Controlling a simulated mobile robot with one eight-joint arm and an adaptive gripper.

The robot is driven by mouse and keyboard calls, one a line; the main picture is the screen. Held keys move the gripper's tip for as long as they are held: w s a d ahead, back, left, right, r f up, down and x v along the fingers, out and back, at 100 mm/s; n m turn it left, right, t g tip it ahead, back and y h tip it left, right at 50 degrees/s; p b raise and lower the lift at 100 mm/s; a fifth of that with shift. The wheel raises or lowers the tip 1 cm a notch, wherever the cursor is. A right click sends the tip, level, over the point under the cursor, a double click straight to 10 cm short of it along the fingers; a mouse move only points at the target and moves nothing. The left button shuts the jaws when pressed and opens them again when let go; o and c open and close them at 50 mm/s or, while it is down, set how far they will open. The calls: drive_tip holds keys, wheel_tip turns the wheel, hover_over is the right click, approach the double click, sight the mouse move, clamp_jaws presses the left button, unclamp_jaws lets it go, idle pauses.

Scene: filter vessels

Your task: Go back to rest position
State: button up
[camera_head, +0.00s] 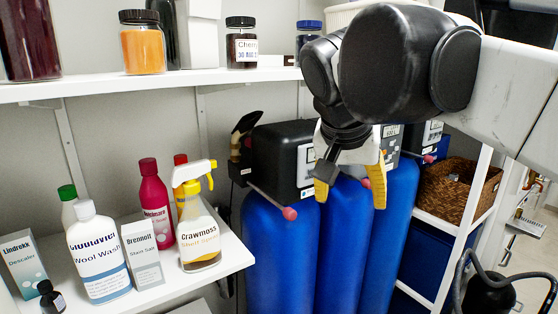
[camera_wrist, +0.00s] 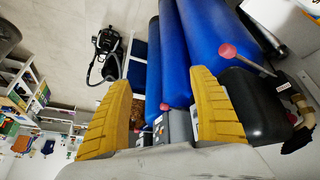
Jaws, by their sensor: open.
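My gripper (camera_head: 350,182) has yellow ridged fingers and hangs in front of the blue filter vessels in the head view. The fingers are spread apart with nothing between them, and they show the same way in the wrist view (camera_wrist: 163,112). The blue vessels (camera_head: 283,245) stand upright side by side, with a black control head (camera_head: 284,158) on the left one. A red-tipped lever (camera_head: 289,213) sticks out low from that head, left of my gripper. A second red tip (camera_head: 367,183) shows close to the right finger; I cannot tell whether they touch.
A white shelf (camera_head: 235,258) at left holds bottles and boxes, including a spray bottle (camera_head: 200,235). An upper shelf (camera_head: 110,88) carries jars, including an orange one (camera_head: 142,48). A wicker basket (camera_head: 457,188) sits on a rack at right. A black vacuum cleaner (camera_head: 490,290) stands on the floor.

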drive_tip(key=s+d+f+n+y+b, duration=0.1)
drive_tip(key=s+f+b, duration=0.3)
drive_tip(key=f, duration=1)
drive_tip(key=s+d+f+n+t+b, duration=0.1)
drive_tip(key=s+d+f+b, duration=0.2)
drive_tip(key=f+b, duration=0.4)
drive_tip(key=s+d+f+n+y+b, duration=0.1)
drive_tip(key=s+f+b, duration=0.4)
drive_tip(key=f, duration=1.6)
drive_tip(key=shift+s+d+f+n+t+y+b, duration=0.15)
drive_tip(key=shift+d+f+n+t+y+b, duration=0.2)
drive_tip(key=shift+d+b, duration=0.25)
